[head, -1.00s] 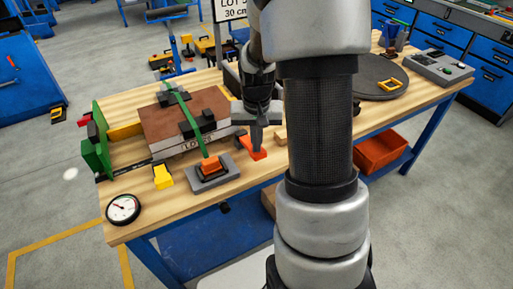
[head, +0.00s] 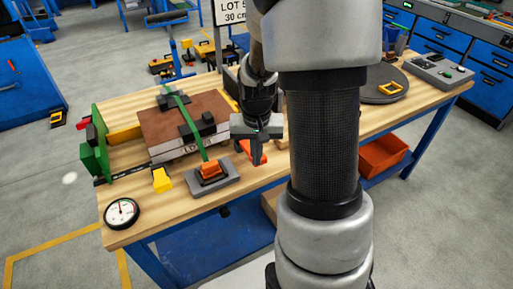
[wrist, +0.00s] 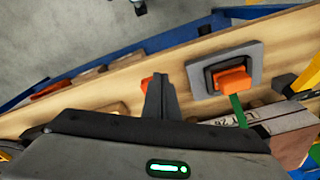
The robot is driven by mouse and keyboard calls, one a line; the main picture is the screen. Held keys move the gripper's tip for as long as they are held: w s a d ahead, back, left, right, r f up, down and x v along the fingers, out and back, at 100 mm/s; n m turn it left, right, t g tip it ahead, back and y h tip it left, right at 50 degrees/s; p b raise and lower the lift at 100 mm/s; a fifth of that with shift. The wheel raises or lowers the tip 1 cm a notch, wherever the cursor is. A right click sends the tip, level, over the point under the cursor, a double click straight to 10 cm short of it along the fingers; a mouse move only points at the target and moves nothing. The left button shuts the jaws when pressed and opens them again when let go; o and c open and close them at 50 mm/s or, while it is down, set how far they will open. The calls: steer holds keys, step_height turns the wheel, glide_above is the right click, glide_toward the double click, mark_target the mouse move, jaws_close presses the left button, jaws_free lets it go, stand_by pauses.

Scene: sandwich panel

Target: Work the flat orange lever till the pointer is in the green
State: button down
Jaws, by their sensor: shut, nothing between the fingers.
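A flat orange lever (head: 263,158) is on the wooden bench, partly hidden behind my gripper. In the wrist view, an orange part (wrist: 147,83) shows beside the fingers. My gripper (head: 256,164) is shut and empty, fingers pointing down in front of the lever; I cannot tell whether they touch it. In the wrist view the fingers (wrist: 160,90) are together. A round gauge (head: 122,213) with a white face and black rim lies at the bench's front left corner. Its pointer looks roughly upright; its green zone is too small to make out.
Left of my gripper, a grey block with an orange rocker-like top (head: 211,170) stands near the front edge. Bare wood surrounds the gauge.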

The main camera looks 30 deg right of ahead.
step_height(320, 180, up, 17)
steer(key=s+p, duration=0.1)
steer(key=p, duration=0.1)
steer(key=shift+s+a, duration=0.25)
steer(key=shift+a, duration=0.15)
steer(key=shift+r, duration=0.15)
stand_by(1.0)
steer(key=s+a+r+n+t+p, duration=0.4)
steer(key=s+a+r+p, duration=0.4)
steer(key=s+r, duration=0.5)
steer(key=a+r+n, duration=0.1)
steer(key=a, duration=0.1)
steer(key=shift+a+t+y, duration=0.3)
steer(key=shift+a, duration=0.1)
